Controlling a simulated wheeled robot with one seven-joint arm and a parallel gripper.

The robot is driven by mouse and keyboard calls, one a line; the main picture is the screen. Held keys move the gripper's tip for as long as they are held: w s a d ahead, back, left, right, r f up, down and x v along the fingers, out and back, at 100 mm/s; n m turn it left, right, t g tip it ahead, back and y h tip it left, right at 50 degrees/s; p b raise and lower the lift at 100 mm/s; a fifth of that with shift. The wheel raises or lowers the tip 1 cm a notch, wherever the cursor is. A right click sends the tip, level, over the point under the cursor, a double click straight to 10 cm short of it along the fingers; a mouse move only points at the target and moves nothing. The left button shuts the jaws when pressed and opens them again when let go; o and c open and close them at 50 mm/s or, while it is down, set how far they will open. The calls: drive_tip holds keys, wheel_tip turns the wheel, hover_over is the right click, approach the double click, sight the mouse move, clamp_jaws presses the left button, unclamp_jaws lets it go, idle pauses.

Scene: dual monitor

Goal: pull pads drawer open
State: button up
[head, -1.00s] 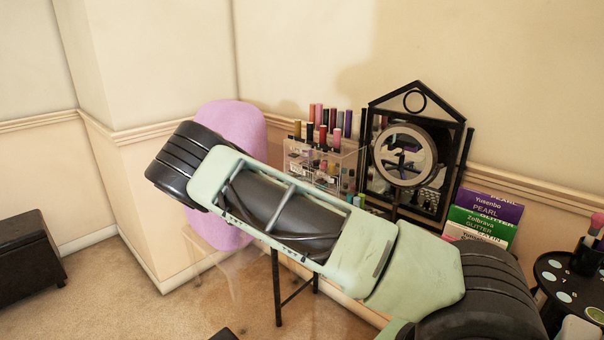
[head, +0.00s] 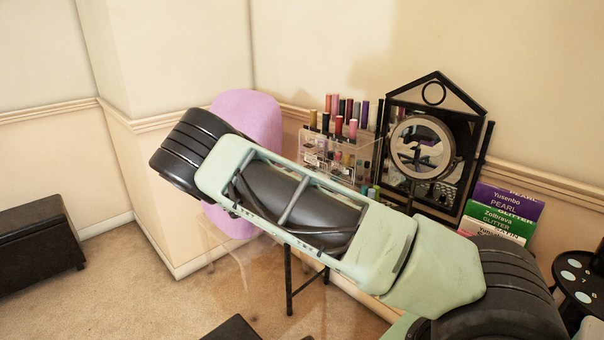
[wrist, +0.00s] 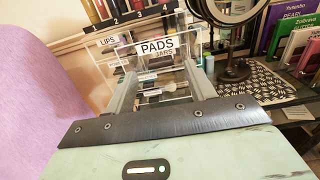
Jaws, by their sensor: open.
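The clear acrylic organizer (head: 312,143) stands against the wall left of the mirror, with my arm across its lower part in the head view. Nothing is between the fingers that I can make out as held. Whether a finger touches the drawer I cannot tell. The gripper is hidden in the head view.
Several nail polish bottles (head: 350,108) stand on top of the organizer. The black-framed mirror (head: 434,150) and colored boxes (head: 506,212) are to its right. A pink chair back (head: 245,120) stands close on the left, also in the wrist view (wrist: 35,90).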

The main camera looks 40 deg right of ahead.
drive_tip(key=s+a+b, duration=0.1)
drive_tip(key=a+b, duration=0.1)
drive_tip(key=a, duration=1.2)
drive_tip(key=shift+a, duration=0.25)
